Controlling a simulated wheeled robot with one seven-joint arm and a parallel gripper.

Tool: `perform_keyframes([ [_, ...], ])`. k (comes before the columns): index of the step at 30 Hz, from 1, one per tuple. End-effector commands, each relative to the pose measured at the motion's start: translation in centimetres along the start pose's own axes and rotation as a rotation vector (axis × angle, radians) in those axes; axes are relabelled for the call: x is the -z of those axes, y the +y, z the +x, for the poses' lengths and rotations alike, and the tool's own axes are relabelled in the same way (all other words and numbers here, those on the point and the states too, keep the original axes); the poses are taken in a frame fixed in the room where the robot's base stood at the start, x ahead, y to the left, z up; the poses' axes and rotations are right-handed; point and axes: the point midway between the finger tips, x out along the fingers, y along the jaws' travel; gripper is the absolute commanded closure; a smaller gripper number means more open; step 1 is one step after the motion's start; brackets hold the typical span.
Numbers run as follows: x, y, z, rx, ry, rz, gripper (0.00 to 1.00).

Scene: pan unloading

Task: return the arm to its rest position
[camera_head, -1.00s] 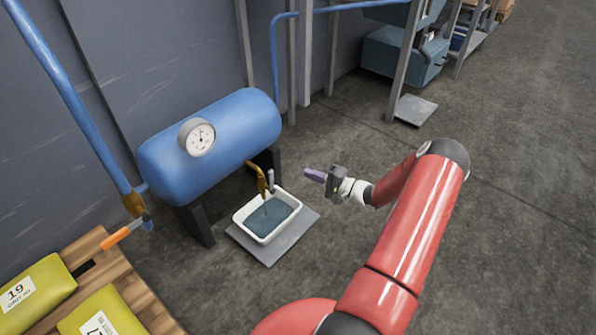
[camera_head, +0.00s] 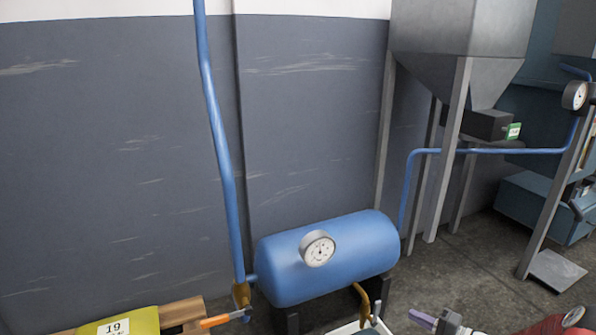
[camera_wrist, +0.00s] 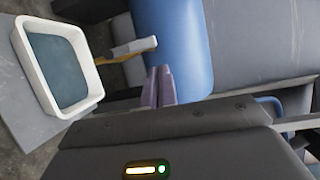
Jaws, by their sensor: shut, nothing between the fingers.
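My gripper (camera_head: 436,322) shows at the bottom edge of the head view, right of the blue tank, with part of my red arm behind it. In the wrist view its two purple fingers (camera_wrist: 158,86) are together with nothing between them. The blue tank (camera_wrist: 178,40) lies beyond the fingers there. The white pan (camera_wrist: 92,72), with dark liquid in it, is to the left of the fingers and apart from them. Most of the arm is below the head view.
The blue tank (camera_head: 345,255) with its gauge (camera_head: 317,248) stands against the grey wall. A brass spout (camera_head: 362,303) hangs under it. A grey hopper (camera_head: 455,50) on legs is at the back right. Bare floor (camera_head: 440,268) lies right of the tank.

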Motion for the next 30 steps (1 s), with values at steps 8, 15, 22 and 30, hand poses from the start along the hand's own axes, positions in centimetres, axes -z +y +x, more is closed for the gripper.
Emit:
perform_keyframes([
  [8,-9.8,-9.3,4.6,-0.372,-0.354,-0.125,1.0],
  [15,-18.3,-15.6,4.9,-0.703,-0.511,-0.278,1.0],
  [22,-25.4,-20.8,2.7,-0.972,-0.53,-0.478,1.0],
  [30,-32.0,-25.8,-1.8,-1.168,-0.411,-0.749,1.0],
])
